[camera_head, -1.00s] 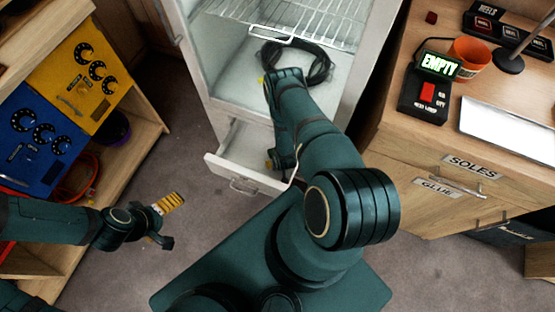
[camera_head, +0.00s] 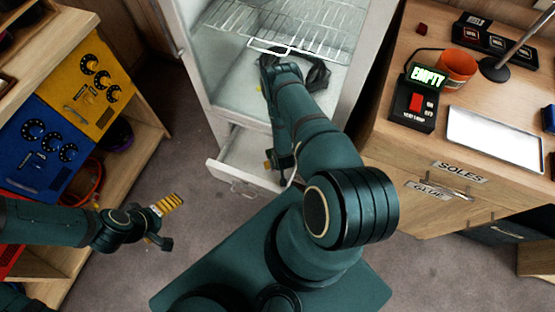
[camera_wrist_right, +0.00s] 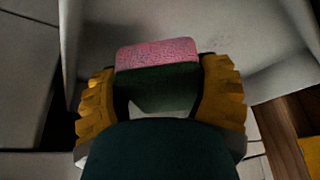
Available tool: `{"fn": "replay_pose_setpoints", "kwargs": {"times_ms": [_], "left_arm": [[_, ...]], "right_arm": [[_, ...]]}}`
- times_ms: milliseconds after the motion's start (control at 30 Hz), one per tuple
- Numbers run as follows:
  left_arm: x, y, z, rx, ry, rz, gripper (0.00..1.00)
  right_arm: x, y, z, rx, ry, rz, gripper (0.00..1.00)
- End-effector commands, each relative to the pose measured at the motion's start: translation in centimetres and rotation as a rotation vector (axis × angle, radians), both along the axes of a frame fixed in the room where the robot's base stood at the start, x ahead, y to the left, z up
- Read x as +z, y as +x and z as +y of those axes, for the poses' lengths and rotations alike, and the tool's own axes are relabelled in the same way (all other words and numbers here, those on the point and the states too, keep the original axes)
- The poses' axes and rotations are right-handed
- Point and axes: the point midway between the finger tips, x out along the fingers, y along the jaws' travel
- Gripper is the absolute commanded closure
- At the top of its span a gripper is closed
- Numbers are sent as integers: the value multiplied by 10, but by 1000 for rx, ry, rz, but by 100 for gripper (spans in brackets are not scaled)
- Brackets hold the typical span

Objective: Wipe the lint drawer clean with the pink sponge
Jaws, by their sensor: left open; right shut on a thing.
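In the right wrist view the pink sponge (camera_wrist_right: 155,54), with a dark green lower side, is between the yellow fingers of my right gripper (camera_wrist_right: 160,85), which is shut on it. Pale drawer walls (camera_wrist_right: 255,80) surround it in that view. In the head view the white lint drawer (camera_head: 222,176) is pulled out at the bottom of the white cabinet. My right arm reaches over the drawer and hides part of its inside; the sponge is hidden there. My left gripper (camera_head: 172,220) is open and empty above the floor at the left.
A wooden shelf (camera_head: 150,120) stands at the left.

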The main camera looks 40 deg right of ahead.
Motion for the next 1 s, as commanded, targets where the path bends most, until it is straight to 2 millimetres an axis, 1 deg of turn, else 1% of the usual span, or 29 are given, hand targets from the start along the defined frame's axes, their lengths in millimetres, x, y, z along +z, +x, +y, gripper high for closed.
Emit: {"fn": "replay_pose_setpoints", "kwargs": {"times_ms": [133,233,533,900,1000], "left_arm": [[0,0,0,0,0,0,0],[3,0,0,0,0,0,0],[20,0,0,0,0,0,0],[19,0,0,1,0,1,0],[20,-4,0,4,-2,11,0]], "right_arm": [[1,1,-2,0,-4,-3,54],[5,2,-2,0,-4,-4,54],[30,2,-3,1,-6,-4,54],[30,2,-3,1,-6,-5,54],[30,2,-3,1,-6,-5,54]]}}
